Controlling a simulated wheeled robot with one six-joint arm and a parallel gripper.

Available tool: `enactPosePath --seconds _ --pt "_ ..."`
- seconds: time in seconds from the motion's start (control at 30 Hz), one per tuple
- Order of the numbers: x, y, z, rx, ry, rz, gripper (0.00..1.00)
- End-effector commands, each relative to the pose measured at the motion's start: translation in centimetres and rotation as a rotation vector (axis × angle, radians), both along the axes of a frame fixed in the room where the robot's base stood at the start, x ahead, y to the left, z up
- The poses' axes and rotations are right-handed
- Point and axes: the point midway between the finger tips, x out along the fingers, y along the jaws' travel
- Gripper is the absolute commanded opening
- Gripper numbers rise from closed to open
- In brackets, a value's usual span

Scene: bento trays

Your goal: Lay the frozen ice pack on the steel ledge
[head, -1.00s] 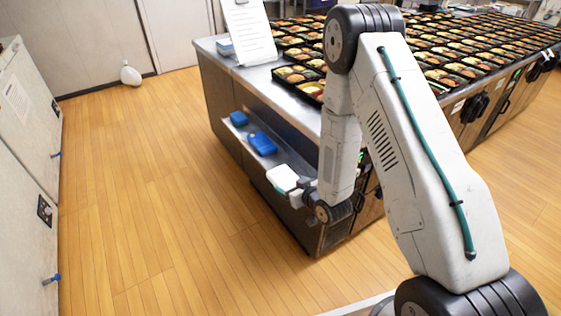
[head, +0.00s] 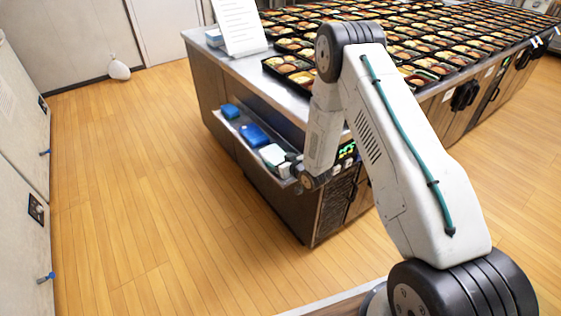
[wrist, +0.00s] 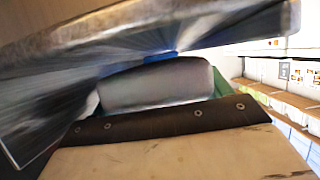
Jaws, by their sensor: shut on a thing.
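The white ice pack (head: 272,155) is at the near end of the steel ledge (head: 219,120) on the counter's side. My gripper (head: 287,166) is shut on the pack from the right. In the wrist view the pack (wrist: 155,84) looks pale grey and blurred, between my jaws (wrist: 155,105), with the ledge (wrist: 60,55) streaked behind it. I cannot tell whether the pack touches the ledge or hovers just over it. My forearm hides part of the ledge's near end.
Two blue packs, one nearer (head: 254,135) and one farther (head: 230,111), lie along the ledge past the white one. The steel counter top (head: 225,60) above holds many bento trays (head: 290,64) and a white sheet (head: 238,25). The wooden floor (head: 130,190) at left is clear.

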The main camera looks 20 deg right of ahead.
Motion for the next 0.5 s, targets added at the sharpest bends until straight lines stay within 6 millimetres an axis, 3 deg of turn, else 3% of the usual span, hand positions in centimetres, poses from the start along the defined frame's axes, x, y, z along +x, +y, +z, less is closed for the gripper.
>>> enactPosePath --seconds 0.5 --pt "0.04 0.00 -0.81 0.000 -0.003 0.000 0.45"
